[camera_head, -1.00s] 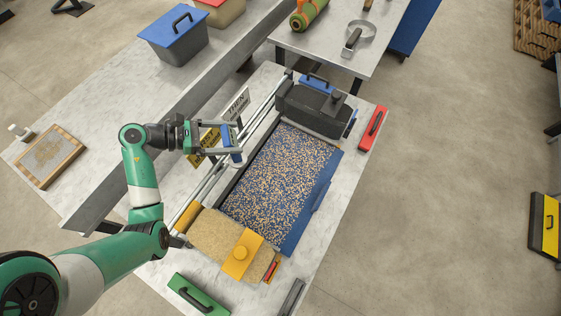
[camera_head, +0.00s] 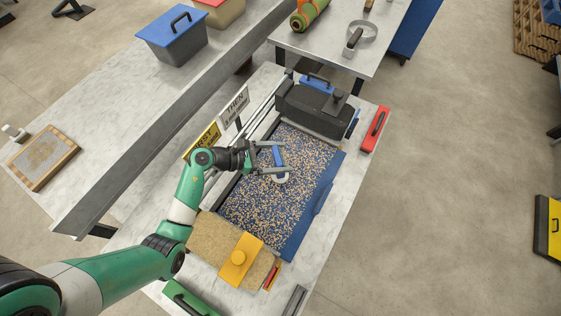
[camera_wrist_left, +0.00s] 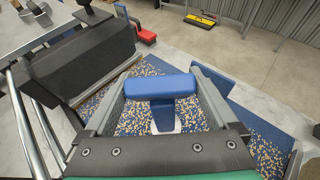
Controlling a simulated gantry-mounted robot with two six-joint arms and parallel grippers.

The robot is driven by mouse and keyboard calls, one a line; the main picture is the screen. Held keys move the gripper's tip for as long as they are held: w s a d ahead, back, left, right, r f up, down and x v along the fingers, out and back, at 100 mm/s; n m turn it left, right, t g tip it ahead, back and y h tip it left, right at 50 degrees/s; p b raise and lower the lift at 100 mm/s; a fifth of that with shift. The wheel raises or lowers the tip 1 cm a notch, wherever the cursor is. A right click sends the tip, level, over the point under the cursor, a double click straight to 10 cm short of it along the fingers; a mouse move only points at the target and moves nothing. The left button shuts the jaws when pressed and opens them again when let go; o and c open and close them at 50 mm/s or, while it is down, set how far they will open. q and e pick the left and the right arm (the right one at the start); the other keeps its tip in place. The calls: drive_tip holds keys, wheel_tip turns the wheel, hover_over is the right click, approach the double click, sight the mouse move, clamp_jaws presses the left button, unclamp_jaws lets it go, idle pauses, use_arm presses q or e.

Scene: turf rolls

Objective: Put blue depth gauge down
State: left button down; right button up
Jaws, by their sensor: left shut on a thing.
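The blue depth gauge (camera_head: 278,156) is held between the fingers of my left gripper (camera_head: 279,157), over the blue and tan speckled bed (camera_head: 262,206). In the left wrist view the gauge (camera_wrist_left: 160,87) shows a blue bar across the top and a blue stem down to a pale foot. My left gripper (camera_wrist_left: 160,88) is shut on the bar. The pale foot is close to the speckled surface; I cannot tell whether it touches. My right gripper is not in view.
A black box-like carriage (camera_head: 318,107) stands at the bed's far end. A tan roll or mat with a yellow block (camera_head: 239,258) lies at the near end. A red-handled tool (camera_head: 375,129) lies right of the carriage. A sign (camera_head: 234,107) stands on the left.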

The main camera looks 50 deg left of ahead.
use_arm(q)
wheel_tip(320, 180, down, 3)
drive_tip(key=shift+d+f+b, duration=0.1)
drive_tip(key=shift+f+b, duration=0.05)
drive_tip(key=shift+b, duration=0.4)
drive_tip(key=shift+w, duration=0.1)
drive_tip(key=shift+f, duration=0.15)
unclamp_jaws()
